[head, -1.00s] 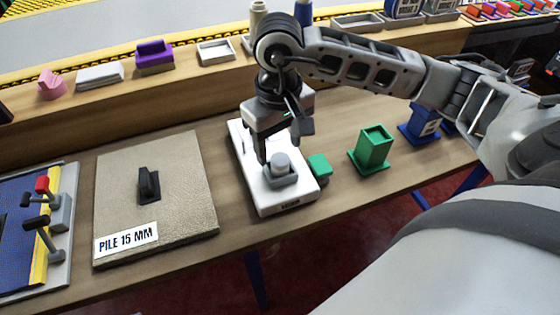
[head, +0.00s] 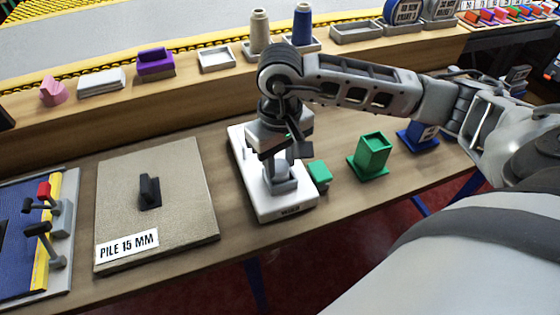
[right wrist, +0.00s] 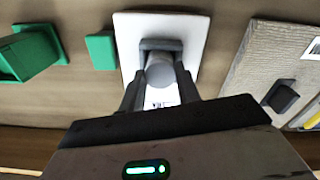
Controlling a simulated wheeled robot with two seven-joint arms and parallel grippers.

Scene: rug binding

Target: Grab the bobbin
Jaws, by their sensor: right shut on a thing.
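A grey cylinder, which I take for the bobbin (head: 281,168), stands in a grey holder (head: 280,186) on a white base plate (head: 284,208). My right gripper (head: 281,161) reaches down over it from above, with a finger on either side, and is shut on it. In the right wrist view the bobbin (right wrist: 160,71) lies between the two dark fingers of the gripper (right wrist: 159,88), within the holder's raised grey rim (right wrist: 160,44). The bobbin's lower part is hidden in the holder. My left gripper is not in view.
A green block (head: 319,174) sits close to the right of the white base. A green open box (head: 373,155) stands further right. To the left lies a beige carpet sample (head: 185,195) with a black handle (head: 149,188). A raised shelf (head: 130,112) with small items runs behind.

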